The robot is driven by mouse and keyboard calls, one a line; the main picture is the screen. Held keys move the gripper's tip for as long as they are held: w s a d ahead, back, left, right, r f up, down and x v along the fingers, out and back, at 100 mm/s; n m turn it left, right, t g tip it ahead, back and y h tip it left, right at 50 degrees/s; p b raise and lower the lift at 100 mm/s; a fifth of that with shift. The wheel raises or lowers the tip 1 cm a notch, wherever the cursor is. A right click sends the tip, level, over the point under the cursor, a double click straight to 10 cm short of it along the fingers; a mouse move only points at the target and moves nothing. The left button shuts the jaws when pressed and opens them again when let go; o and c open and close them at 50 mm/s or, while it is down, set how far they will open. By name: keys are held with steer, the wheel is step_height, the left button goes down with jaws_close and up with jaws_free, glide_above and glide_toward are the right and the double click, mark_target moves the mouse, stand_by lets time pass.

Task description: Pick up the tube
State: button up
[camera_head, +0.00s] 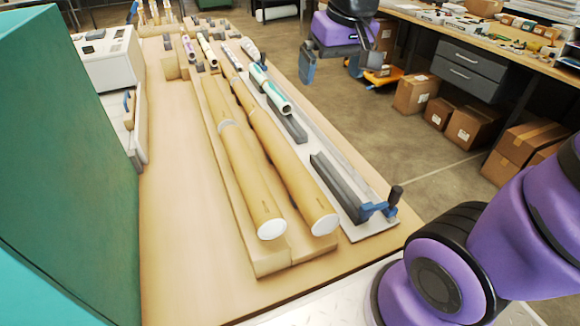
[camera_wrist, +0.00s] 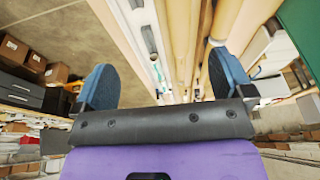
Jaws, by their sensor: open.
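Two long brown cardboard tubes with white end caps lie side by side on the table: the left tube (camera_head: 248,180) and the right tube (camera_head: 285,165). A shorter white and teal tube (camera_head: 270,90) lies on grey supports to their right. I cannot tell which one the task means. My gripper (camera_wrist: 164,78) is open and empty, with blue fingers wide apart. In the head view one blue finger (camera_head: 307,64) shows beyond the table's right edge, apart from the tubes. In the wrist view long tubes (camera_wrist: 188,45) run away between and beyond the fingers.
A grey rail with a blue clamp (camera_head: 372,210) stands at the table's near right corner. A white machine (camera_head: 108,58) is at the far left, and a green panel (camera_head: 65,150) blocks the near left. Cardboard boxes (camera_head: 470,127) sit under the right bench. The table's left strip is clear.

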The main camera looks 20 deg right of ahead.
steer(key=w+a+f+g, duration=0.2)
steer(key=w+a+f, duration=0.1)
steer(key=w+f, duration=0.55)
steer(key=g, duration=0.1)
glide_toward(279, 150)
steer(key=w+f, duration=0.1)
steer(key=w+d, duration=0.1)
steer(key=w, duration=0.1)
steer(key=shift+d+f, duration=0.15)
steer(key=shift+f, duration=0.25)
steer(key=f, duration=1.1)
steer(key=shift+w+f, duration=0.2)
steer(key=shift+w, duration=0.05)
steer(key=c, duration=1.1)
